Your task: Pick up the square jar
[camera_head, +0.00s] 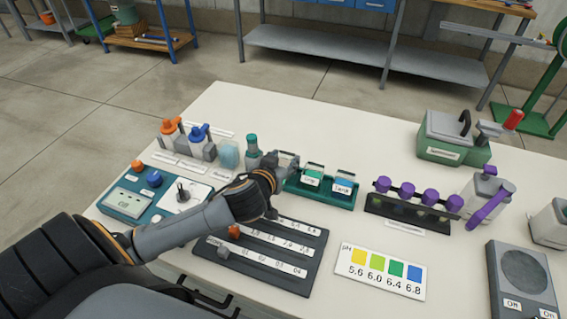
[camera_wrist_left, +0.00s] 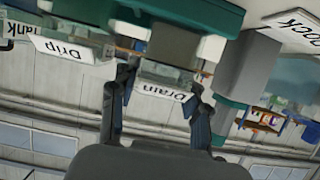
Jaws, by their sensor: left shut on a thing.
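My left gripper (camera_head: 277,167) reaches from the left to the left end of a teal rack (camera_head: 325,197). It is shut on a clear square jar labelled Drain (camera_wrist_left: 163,92), with one finger on each side in the left wrist view (camera_wrist_left: 160,80). In the head view the gripper and arm partly hide this jar (camera_head: 287,157). I cannot tell whether it still rests in the rack. Two similar jars, Drip (camera_head: 311,178) and Tank (camera_head: 343,186), stand to its right in the rack. My right gripper is not in view.
A teal-capped bottle (camera_head: 252,152) stands close left of the gripper. Purple-capped bottles in a black rack (camera_head: 412,215) stand to the right. A dark numbered board (camera_head: 265,262) and a pH colour card (camera_head: 380,273) lie in front. White tabletop is clear behind the rack.

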